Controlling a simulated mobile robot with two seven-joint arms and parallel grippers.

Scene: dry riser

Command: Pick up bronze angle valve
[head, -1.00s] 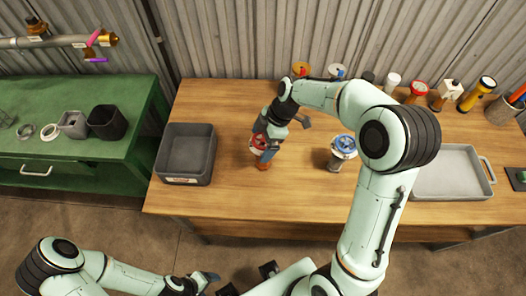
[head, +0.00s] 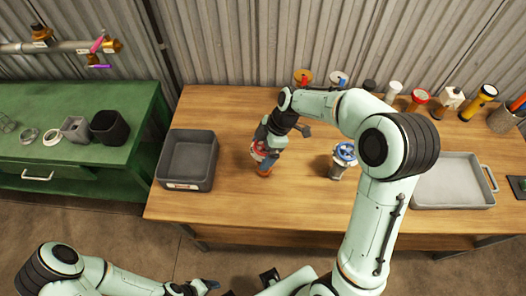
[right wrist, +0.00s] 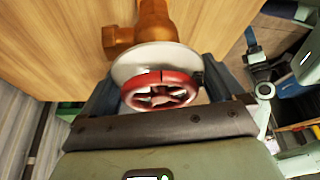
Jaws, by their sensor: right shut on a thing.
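The bronze angle valve (head: 264,171) has a red handwheel and is at the front left part of the wooden workbench (head: 225,205). My right gripper (head: 265,154) comes down on it from above and is shut on it around the handwheel. In the right wrist view the red wheel of the valve (right wrist: 162,92) sits between the fingers, with a pale round disc and the bronze body beyond it. I cannot tell whether the valve's lower end touches the bench. My left gripper (head: 203,287) is low at the bottom edge, partly cut off, away from the bench.
A dark grey bin (head: 187,160) stands left of the valve. A blue-wheeled valve (head: 343,158) stands to the right, near my right arm. A pale grey tray (head: 450,182) lies further right. Flashlights and other items line the back. A green bench (head: 75,155) is at the left.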

